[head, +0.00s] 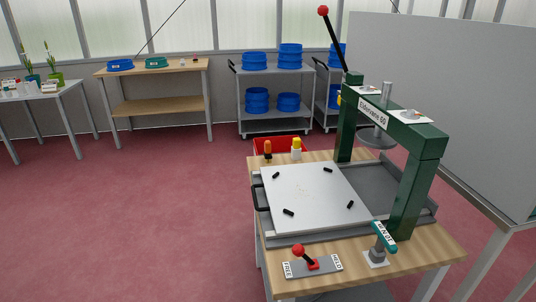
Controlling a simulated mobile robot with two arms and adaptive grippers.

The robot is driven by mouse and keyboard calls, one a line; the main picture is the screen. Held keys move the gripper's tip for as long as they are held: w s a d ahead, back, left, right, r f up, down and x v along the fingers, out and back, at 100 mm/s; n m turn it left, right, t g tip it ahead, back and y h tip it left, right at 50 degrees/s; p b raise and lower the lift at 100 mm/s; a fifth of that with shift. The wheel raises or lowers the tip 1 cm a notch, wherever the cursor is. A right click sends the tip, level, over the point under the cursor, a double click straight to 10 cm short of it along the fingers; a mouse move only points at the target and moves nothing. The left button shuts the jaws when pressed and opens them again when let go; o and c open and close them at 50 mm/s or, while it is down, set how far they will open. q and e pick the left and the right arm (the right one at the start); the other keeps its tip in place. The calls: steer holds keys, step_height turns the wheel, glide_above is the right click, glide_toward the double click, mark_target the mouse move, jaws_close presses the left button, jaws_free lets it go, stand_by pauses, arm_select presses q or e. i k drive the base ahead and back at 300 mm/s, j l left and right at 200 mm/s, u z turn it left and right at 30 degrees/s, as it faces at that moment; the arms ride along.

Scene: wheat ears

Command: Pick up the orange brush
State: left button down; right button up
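A small upright orange item (267,147), which looks like the orange brush, is at the far left corner of the wooden press table (430,258). Its lower part is dark, and it is too small to make out bristles. A white bottle with a yellow top (296,149) stands to its right. Neither of my grippers is in view.
A green press frame (415,180) with a black, red-knobbed lever rises at the table's right. A white plate (312,198) with several black pieces covers the middle. A red-knobbed control (305,258) is in front. A red crate (276,142) is behind. Red floor at left is clear.

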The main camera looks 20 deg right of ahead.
mark_target(268, 156)
steer(key=z, duration=0.35)
steer(key=i+j+z, duration=0.2)
steer(key=z, duration=0.15)
steer(key=i+j+z, duration=0.75)
steer(key=k+l, duration=0.1)
